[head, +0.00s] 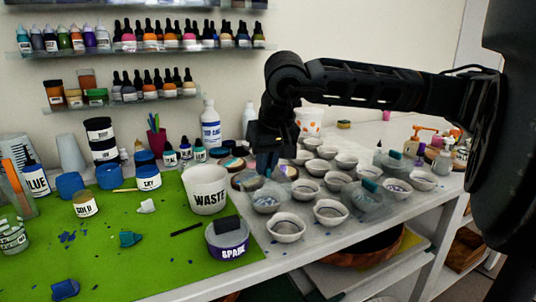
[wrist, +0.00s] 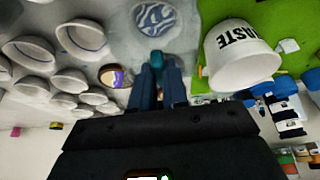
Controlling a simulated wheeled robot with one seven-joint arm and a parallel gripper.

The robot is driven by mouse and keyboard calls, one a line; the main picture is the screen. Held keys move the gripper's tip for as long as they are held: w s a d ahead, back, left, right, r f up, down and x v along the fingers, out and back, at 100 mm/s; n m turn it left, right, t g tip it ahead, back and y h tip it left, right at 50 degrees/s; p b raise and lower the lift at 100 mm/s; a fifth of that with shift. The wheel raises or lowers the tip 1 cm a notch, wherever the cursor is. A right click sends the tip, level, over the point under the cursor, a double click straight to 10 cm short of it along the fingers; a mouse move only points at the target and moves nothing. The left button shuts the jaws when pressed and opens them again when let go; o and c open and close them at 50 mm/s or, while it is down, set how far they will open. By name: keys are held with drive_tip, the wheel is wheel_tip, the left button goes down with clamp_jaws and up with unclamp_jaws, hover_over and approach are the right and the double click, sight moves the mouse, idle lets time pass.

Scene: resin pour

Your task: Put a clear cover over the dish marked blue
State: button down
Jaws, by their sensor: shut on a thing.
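My gripper (head: 268,170) points down over the front left of the group of pale dishes. In the wrist view its blue fingers (wrist: 158,72) are shut on the teal knob (wrist: 157,58) of a clear cover. The see-through cover is hard to make out. A dish with blue swirls (wrist: 158,20) shows just beyond the knob. In the head view this dish (head: 266,206) is below my gripper, with the cover at or just above it. I cannot tell whether they touch. Clear covers with teal knobs also show at the right (head: 370,199) and farther back.
Several grey-rimmed dishes (head: 331,212) stand close around on the white table. A white WASTE cup (head: 207,190) stands left of my gripper on the green mat (head: 160,260). A purple-labelled tub (head: 227,241) is in front of the cup. Bottles and jars fill the back left.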

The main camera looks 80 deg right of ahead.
sight(267, 176)
drive_tip(key=shift+f+b, duration=1.9)
drive_tip(key=shift+b, duration=0.5)
drive_tip(key=shift+f+b, duration=0.15)
drive_tip(key=shift+b, duration=0.15)
drive_tip(key=shift+f+b, duration=0.15)
drive_tip(key=shift+b, duration=0.6)
drive_tip(key=c, duration=1.1)
unclamp_jaws()
drive_tip(key=shift+o, duration=0.2)
drive_tip(key=shift+v, duration=3.9)
